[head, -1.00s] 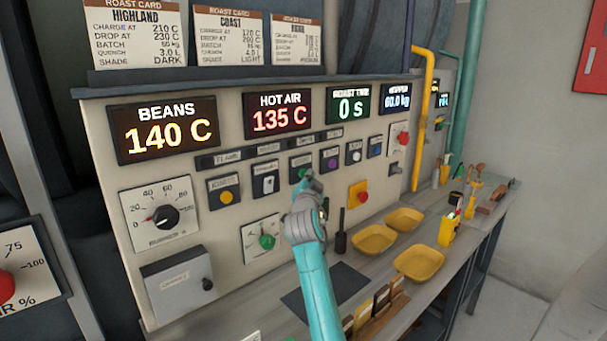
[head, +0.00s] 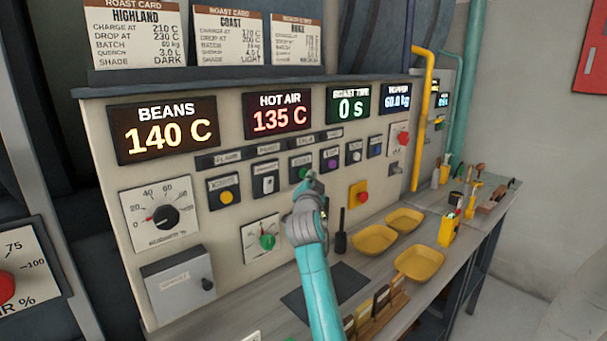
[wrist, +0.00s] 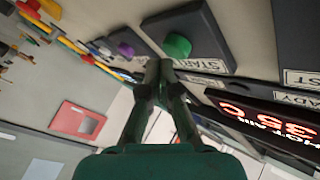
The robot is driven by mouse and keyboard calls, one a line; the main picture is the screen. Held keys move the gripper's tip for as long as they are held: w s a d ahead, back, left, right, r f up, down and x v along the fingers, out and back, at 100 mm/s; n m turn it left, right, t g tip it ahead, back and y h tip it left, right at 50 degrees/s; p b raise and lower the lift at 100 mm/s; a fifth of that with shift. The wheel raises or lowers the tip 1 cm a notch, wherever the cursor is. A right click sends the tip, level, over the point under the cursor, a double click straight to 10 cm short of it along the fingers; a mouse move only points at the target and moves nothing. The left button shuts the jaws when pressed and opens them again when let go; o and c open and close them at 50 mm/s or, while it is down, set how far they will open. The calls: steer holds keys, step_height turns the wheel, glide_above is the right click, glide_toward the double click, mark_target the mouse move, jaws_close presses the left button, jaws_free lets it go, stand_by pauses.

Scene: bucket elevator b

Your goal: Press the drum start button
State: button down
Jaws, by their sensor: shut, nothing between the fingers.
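The green start button (head: 303,174) sits on a dark square plate in the middle of the control panel. In the wrist view, the green button (wrist: 178,46) is a round cap beside a label reading START. My gripper (head: 313,178) is shut and empty, just to the right of the button in the head view and partly over its plate. In the wrist view its closed fingertips (wrist: 158,64) appear below and left of the button. A gap shows between them there, and I see no clear contact.
A purple button (head: 331,164) is just right of the green one. A switch (head: 267,184) and a yellow button (head: 226,197) are to the left. Below are a green knob (head: 267,241) and a red button on a yellow box (head: 360,197). Yellow trays (head: 375,240) stand on the bench.

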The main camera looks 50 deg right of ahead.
steer(key=shift+s+a, duration=0.1)
steer(key=shift+s, duration=0.3)
steer(key=shift+s, duration=0.1)
steer(key=shift+s+a, duration=0.25)
steer(key=shift+s, duration=0.7)
steer(key=shift+s+a, duration=0.2)
steer(key=shift+s, duration=0.7)
steer(key=shift+s+a, duration=0.25)
steer(key=shift+s, duration=0.7)
steer(key=shift+a, duration=0.1)
